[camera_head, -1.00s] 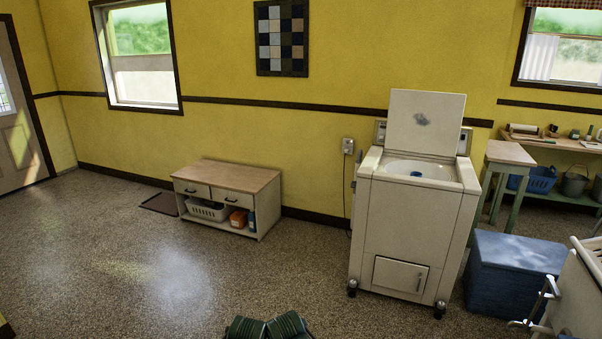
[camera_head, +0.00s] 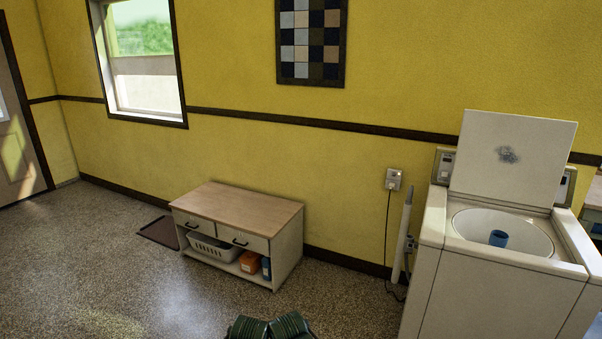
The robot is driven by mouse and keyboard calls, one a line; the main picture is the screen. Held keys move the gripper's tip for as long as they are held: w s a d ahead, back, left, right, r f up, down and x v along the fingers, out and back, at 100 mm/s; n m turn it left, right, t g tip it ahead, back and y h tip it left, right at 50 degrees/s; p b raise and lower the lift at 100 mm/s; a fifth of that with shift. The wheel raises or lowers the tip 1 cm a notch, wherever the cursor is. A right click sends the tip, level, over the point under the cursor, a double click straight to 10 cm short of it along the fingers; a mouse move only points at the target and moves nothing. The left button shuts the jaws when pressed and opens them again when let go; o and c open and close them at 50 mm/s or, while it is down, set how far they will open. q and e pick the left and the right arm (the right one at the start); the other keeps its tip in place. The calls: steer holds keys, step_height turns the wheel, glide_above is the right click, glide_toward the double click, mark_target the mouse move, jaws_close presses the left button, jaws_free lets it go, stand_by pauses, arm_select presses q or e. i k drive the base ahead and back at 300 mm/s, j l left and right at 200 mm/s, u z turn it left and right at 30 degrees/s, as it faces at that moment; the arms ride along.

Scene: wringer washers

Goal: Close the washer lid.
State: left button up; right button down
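The white washer (camera_head: 490,300) stands at the right against the yellow wall. Its lid (camera_head: 514,158) is open, standing upright at the back, with a dark smudge on its inner face. The round tub (camera_head: 503,228) is exposed, with a blue agitator top (camera_head: 498,238) in it. Neither of my grippers shows in the head view.
A low wood-topped cabinet (camera_head: 240,199) with drawers stands left of the washer, with a basket (camera_head: 213,248) on its shelf. A grey hose and a cord from the outlet (camera_head: 393,179) hang beside the washer. A dark mat (camera_head: 160,231) lies left of the cabinet.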

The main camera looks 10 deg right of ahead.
mark_target(522, 159)
steer(key=i+j, duration=0.15)
steer(key=i, duration=0.9)
steer(key=i+j, duration=0.1)
steer(key=i, duration=1)
steer(key=i+l+z, duration=0.15)
steer(key=i+z, duration=1)
steer(key=i+j+z, duration=0.25)
steer(key=z, duration=0.15)
steer(key=i, duration=0.15)
